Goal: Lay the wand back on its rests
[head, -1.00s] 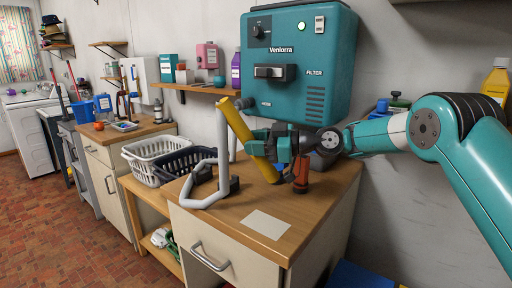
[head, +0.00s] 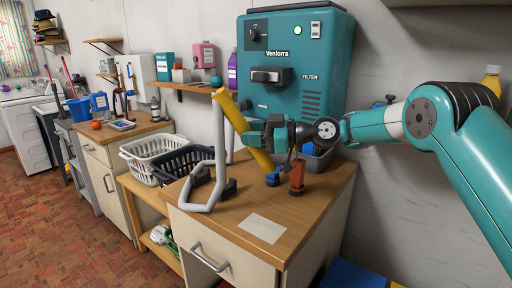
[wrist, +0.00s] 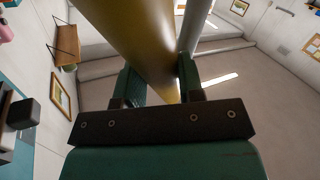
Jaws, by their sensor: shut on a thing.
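The wand (head: 229,107) is a long yellow tube. It leans, top to the left, above the wooden counter in the head view. A blue piece (head: 272,179) shows at its lower end; I cannot tell if it touches the counter. My gripper (head: 257,136) is shut on the wand around its middle. In the wrist view the wand (wrist: 140,35) runs between the two fingers (wrist: 160,88). A pale grey tubular frame (head: 221,155) with dark pieces at its foot stands just left of the wand. I cannot make out whether it is the rests.
A teal Venlorra machine (head: 290,100) hangs on the wall behind my gripper. An orange-red bottle (head: 297,178) and a grey bin stand close right of the wand. A white card (head: 261,228) lies on the counter front. White (head: 150,147) and dark baskets (head: 182,163) sit to the left.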

